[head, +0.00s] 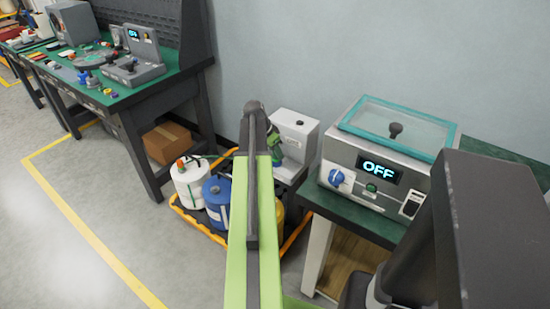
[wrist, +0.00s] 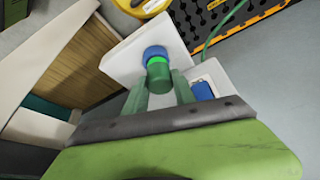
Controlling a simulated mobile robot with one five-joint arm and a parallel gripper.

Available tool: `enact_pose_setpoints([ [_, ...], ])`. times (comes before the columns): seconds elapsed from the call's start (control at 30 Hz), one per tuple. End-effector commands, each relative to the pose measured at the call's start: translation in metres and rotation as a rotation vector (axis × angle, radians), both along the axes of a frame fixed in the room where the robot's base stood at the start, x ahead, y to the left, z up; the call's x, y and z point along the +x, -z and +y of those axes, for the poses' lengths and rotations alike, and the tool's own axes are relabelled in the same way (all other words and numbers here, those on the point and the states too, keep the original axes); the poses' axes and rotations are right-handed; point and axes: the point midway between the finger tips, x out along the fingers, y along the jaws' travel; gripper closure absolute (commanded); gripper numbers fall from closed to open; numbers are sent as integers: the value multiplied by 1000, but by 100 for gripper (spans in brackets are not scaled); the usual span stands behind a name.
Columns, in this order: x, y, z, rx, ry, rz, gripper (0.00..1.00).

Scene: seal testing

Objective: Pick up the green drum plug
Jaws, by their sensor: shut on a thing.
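The green drum plug (wrist: 158,72) is between the two green fingers of my gripper (wrist: 159,80) in the wrist view. My gripper is shut on it. The plug has a dark green body and a bright green ring. A blue round part (wrist: 155,53) shows at its far end; I cannot tell if it belongs to the plug. Behind it is a white surface (wrist: 118,58). In the head view, my gripper (head: 276,152) shows small and green in front of a white box-shaped container (head: 293,124), partly hidden by my arm. The plug is not clear there.
White drum (head: 188,184) and blue drum (head: 215,192) stand in an orange-edged tray (head: 190,222) left of my arm. A machine reading OFF (head: 372,168) stands on a green-topped bench at right. A green workbench (head: 100,72) is at back left. Floor at left is clear.

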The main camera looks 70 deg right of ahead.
Motion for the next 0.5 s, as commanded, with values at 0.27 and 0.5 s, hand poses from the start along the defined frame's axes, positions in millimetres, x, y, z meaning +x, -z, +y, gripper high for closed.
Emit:
enact_pose_setpoints([
  [0.27, 0, -9, 0, 0, 0, 0, 100],
  [0.5, 0, -45, 0, 0, 1, 0, 100],
])
